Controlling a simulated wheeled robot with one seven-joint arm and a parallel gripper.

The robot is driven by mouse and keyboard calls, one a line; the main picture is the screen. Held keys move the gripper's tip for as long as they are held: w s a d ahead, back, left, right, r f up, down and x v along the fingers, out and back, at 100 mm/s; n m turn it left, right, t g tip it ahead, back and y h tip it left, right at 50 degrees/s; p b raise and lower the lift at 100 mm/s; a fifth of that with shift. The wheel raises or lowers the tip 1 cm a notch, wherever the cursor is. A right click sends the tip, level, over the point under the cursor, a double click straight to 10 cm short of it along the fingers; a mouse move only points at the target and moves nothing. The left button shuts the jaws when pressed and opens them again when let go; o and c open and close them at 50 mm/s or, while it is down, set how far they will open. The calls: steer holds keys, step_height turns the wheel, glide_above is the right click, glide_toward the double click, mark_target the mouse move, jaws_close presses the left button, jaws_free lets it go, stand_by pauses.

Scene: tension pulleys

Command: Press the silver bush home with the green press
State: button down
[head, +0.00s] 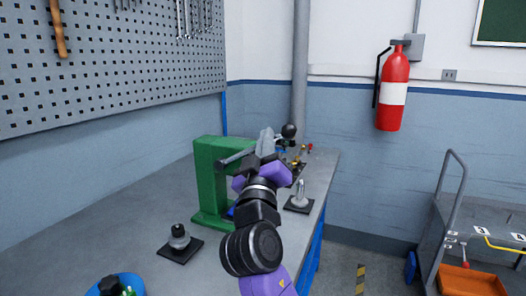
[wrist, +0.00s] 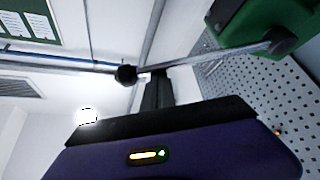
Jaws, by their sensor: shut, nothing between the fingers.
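The green press (head: 207,180) stands on the grey bench, and part of it shows at the top right of the wrist view (wrist: 240,18). Its metal lever (wrist: 205,54) runs out to a black ball knob (wrist: 126,74), which also shows in the head view (head: 289,130). My gripper (head: 266,142) is raised at the lever, its fingers shut and empty. In the wrist view the fingertips (wrist: 155,78) are close to the lever by the knob; I cannot tell if they touch. My arm hides part of the press's working space, and I cannot make out the silver bush there.
A silver post on a black base (head: 299,196) stands right of my arm. A blue bin (head: 96,290) is at the near edge. A trolley (head: 452,240) stands right, beyond open floor.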

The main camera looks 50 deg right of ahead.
steer(key=f+b, duration=0.1)
steer(key=b, duration=0.1)
steer(key=s+f+m+b, duration=0.1)
steer(key=b, duration=0.1)
steer(key=f+m+b, duration=0.1)
steer(key=shift+s+d+f+g+h+b, duration=0.25)
steer(key=shift+s+d+g+h+b, duration=0.1)
steer(key=shift+d+g+h+b, duration=0.05)
steer(key=shift+a+r, duration=0.1)
stand_by(0.8)
